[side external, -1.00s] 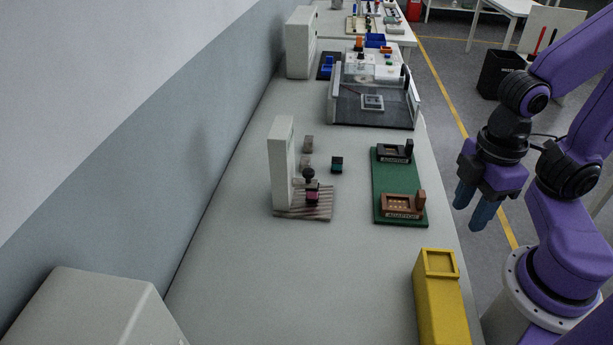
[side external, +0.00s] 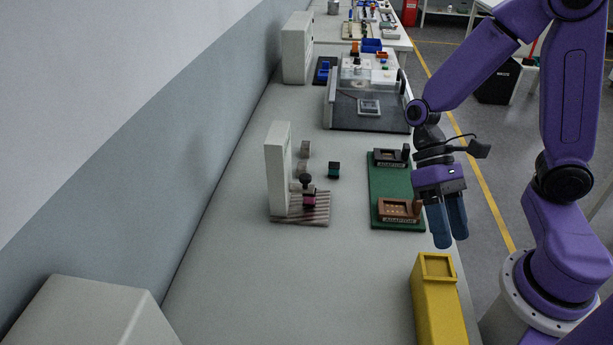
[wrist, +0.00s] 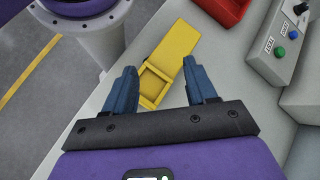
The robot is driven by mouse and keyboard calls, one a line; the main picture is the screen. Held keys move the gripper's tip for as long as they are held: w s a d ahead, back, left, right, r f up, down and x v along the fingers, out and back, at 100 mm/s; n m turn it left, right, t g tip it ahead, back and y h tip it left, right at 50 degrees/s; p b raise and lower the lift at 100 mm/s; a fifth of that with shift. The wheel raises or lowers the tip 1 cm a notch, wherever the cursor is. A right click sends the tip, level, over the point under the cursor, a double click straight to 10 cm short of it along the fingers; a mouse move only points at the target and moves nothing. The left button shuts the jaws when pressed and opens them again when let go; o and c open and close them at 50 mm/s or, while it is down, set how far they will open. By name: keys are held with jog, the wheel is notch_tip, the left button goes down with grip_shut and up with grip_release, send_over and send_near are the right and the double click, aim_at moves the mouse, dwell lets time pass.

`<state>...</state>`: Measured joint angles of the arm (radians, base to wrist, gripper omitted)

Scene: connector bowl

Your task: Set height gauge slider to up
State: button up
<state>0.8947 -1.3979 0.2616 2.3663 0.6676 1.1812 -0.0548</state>
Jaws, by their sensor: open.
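The height gauge (side external: 279,166) stands on the table left of centre in the side view, a white upright column on a striped base. Its slider, a small dark knob with a pink part (side external: 308,190), sits low, close above the base. My gripper (side external: 449,240) is open and empty, fingers pointing down, near the right edge of the table and well to the right of the gauge. In the wrist view my gripper (wrist: 163,88) shows its blue fingers apart, with the yellow box beyond them. The gauge is not in the wrist view.
The green board (side external: 388,202) with adapter blocks lies between the gauge and my gripper. The yellow box (side external: 437,300) stands at the front right. A teal-topped cube (side external: 333,170) and small grey blocks lie near the gauge. The front middle of the table is clear.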

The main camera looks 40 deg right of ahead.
jog(key=w+a+f+m+y, duration=0.1)
jog(key=w+a+m+y, duration=0.1)
jog(key=w+m+y, duration=0.6)
jog(key=m+t+y, duration=0.4)
jog(key=m+t, duration=1.3)
jog(key=t, duration=0.1)
send_near(307, 176)
jog(key=x, duration=1)
jog(key=shift+f, duration=0.1)
